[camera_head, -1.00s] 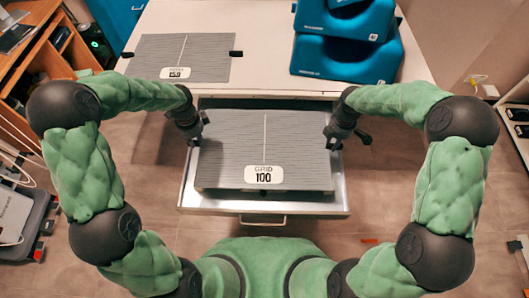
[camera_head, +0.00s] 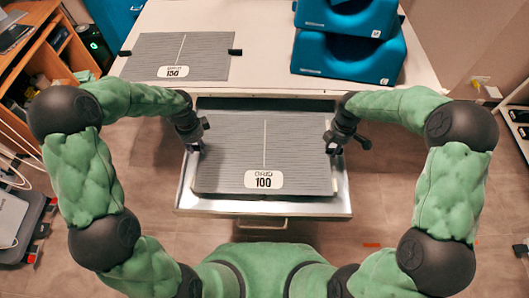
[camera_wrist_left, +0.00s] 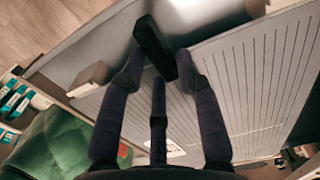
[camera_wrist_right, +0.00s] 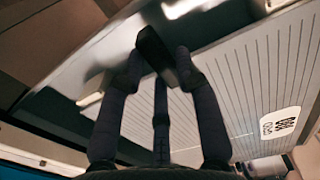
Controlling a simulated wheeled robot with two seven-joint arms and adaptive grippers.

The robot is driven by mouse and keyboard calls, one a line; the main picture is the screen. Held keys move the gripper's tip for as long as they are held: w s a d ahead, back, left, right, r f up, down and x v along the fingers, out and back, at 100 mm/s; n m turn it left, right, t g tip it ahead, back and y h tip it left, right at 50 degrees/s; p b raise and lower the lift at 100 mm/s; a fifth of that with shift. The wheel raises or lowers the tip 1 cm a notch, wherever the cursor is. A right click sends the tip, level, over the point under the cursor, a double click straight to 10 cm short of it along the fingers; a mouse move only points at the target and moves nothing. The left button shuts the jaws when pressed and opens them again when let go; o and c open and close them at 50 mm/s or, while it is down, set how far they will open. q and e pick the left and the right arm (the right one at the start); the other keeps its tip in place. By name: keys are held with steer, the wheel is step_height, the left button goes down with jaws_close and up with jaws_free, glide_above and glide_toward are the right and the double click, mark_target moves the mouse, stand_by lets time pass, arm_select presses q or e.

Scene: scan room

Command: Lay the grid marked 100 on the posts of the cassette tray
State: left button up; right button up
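The grid marked 100 (camera_head: 232,150) is a flat grey ribbed panel with a white label. It lies level-looking over the pulled-out silver cassette tray (camera_head: 184,196), inside its rim. I cannot tell whether it rests on the posts; it hides most of the tray. My left gripper (camera_head: 197,146) is at its left edge, with fingers closed around a black tab (camera_wrist_left: 155,45). My right gripper (camera_head: 332,148) is at its right edge, with fingers closed around another black tab (camera_wrist_right: 154,50). A small pale block (camera_wrist_left: 92,78), possibly a post, shows beside the tray wall in the left wrist view.
Another grey grid, marked 150 (camera_head: 200,50), lies on the white table (camera_head: 265,65) at the left. Blue padded supports (camera_head: 350,58) are stacked at its right. A wooden shelf (camera_head: 40,50) stands far left. Floor is open either side of the tray.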

stand_by(0.3)
steer(key=shift+r, duration=0.15)
arm_select(q)
step_height(320, 180, up, 12)
arm_select(e)
step_height(320, 180, up, 12)
steer(key=shift+f, duration=0.1)
stand_by(0.6)
stand_by(0.5)
